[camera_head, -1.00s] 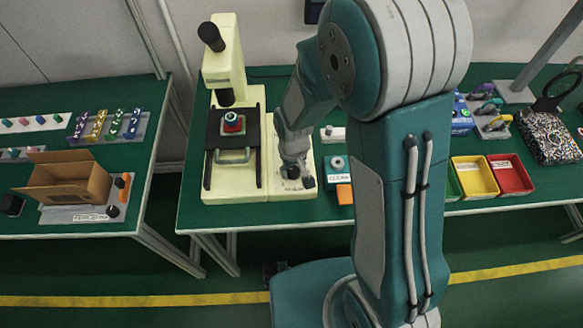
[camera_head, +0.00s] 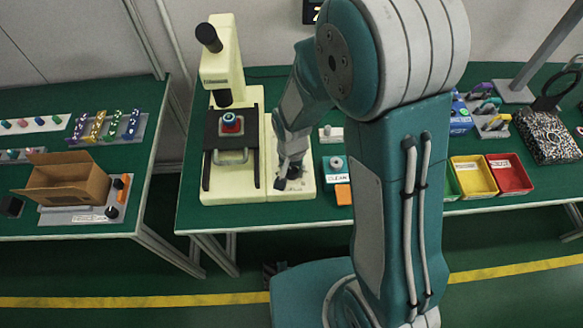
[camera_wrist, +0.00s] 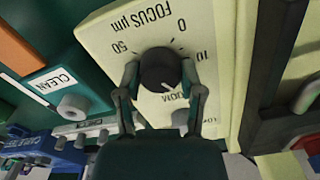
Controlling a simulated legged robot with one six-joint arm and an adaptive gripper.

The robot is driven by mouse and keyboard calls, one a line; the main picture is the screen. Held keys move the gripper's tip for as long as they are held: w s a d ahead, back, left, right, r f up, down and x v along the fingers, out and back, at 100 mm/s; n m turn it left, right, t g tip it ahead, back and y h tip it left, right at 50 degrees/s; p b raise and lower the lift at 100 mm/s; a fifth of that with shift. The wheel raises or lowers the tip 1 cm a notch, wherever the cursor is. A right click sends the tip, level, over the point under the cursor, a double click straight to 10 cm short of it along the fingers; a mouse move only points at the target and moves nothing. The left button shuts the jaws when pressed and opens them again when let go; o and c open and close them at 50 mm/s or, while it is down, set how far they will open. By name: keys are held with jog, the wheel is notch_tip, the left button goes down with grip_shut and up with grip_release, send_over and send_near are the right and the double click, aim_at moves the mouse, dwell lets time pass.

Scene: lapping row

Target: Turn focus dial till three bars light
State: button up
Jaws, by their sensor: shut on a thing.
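The focus dial (camera_wrist: 159,70) is a round black knob with a short white pointer line, on a cream panel marked "FOCUS µm" with 0, 10 and 50. In the wrist view the pointer points to the lower right. My gripper (camera_wrist: 160,77) has one finger on each side of the dial and is shut on it. In the head view my gripper (camera_head: 287,177) is down at the cream base (camera_head: 305,187) beside the microscope (camera_head: 223,60), partly covering the dial. A dark display (camera_head: 312,11) is cut off at the top edge; its lit bars cannot be counted.
The microscope stage holds a small red and blue piece (camera_head: 231,121). A block marked CLEAN (camera_head: 335,168) and an orange block (camera_head: 344,194) stand close on the right. Yellow (camera_head: 473,176) and red (camera_head: 510,174) trays lie farther right. A cardboard box (camera_head: 66,184) sits on the left table.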

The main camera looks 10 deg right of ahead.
aim_at(290, 170)
jog(key=shift+s, duration=0.1)
dwell(0.3)
jog(key=o, duration=1.2)
jog(key=shift+a, duration=0.15)
jog(key=shift+r, duration=0.1)
notch_tip(290, 170, up, 12)
jog(key=shift+f, duration=0.15)
